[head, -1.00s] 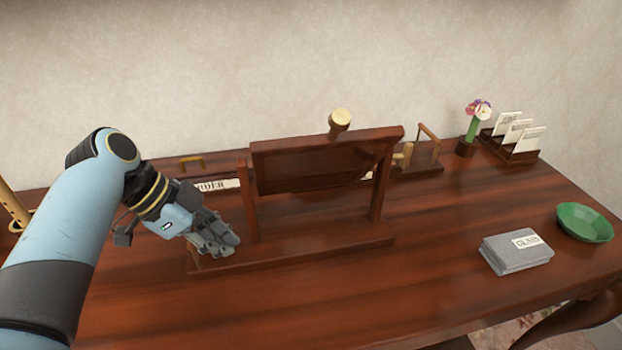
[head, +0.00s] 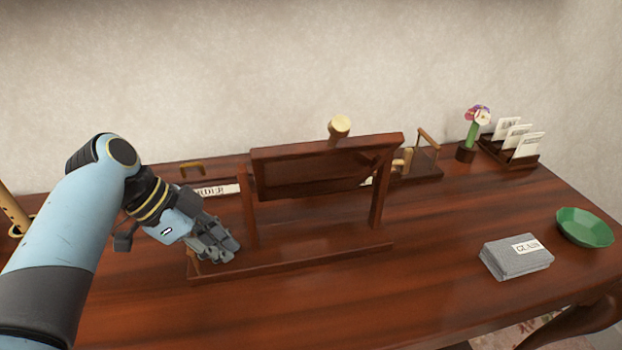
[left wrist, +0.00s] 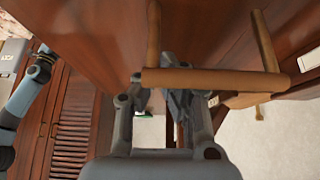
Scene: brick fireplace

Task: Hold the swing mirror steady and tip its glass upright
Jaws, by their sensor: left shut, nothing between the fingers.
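The swing mirror's dark wooden frame (head: 312,172) is tilted between two posts on a long base (head: 320,252) on the desk. I see a dark wooden face; no reflection shows. My left gripper (head: 228,254) is at the left end of the base, beside the left post (head: 249,212). Its fingers are shut with nothing between them. In the left wrist view a light wooden handle bar (left wrist: 240,80) crosses at the fingers (left wrist: 178,85); whether they touch is unclear. A blue arm of mine shows at the left there, but its gripper is too small to read.
Behind the mirror are a gold-capped peg (head: 339,127) and a wooden stand (head: 425,165). The desk front is clear.

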